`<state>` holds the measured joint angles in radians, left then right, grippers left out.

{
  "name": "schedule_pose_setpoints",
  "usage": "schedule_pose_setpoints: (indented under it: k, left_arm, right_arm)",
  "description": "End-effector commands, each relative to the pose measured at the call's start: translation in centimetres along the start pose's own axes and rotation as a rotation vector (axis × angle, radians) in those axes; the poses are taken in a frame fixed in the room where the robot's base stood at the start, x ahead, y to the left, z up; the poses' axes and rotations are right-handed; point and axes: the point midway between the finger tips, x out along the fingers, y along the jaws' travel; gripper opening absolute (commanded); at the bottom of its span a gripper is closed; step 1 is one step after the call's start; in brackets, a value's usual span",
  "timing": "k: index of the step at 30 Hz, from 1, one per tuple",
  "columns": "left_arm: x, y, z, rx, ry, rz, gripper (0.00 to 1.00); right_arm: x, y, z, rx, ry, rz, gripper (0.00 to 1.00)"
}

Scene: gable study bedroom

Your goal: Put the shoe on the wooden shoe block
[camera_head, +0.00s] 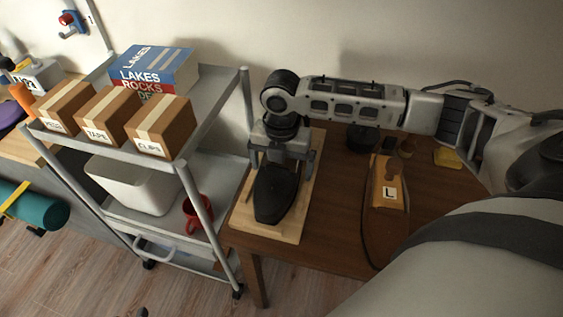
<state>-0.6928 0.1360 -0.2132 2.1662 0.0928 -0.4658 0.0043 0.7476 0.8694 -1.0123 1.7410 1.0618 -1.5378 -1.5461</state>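A black shoe (275,196) lies lengthwise over a pale wooden board (292,228) at the left end of the brown table. My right gripper (280,160) is at the far end of the shoe, pointing down. Its fingers look spread wide to either side of that end, and contact with the shoe is not clear. Whether the pale board is the shoe block is not certain. My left gripper is out of view.
A grey trolley (217,91) stands left of the table, with several boxes (160,127) and a book (153,68) on top. A white bin (130,187) and red mug (195,212) are below. A yellow item (447,158) lies at the table's back right.

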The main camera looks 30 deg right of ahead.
Motion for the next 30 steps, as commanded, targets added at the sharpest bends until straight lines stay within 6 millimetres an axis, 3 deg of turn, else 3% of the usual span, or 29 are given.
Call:
schedule_pose_setpoints:
  k: [8,21,30]
  left_arm:
    - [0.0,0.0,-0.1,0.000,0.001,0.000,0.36]
    - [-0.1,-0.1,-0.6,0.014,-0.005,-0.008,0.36]
    - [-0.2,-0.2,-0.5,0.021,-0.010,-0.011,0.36]
  right_arm:
    - [-1.0,0.0,0.1,0.001,-0.002,0.002,1.00]
    - [-9.8,0.1,0.1,0.001,-0.002,0.003,1.00]
    - [-12.3,0.0,0.0,0.001,0.000,0.000,1.00]
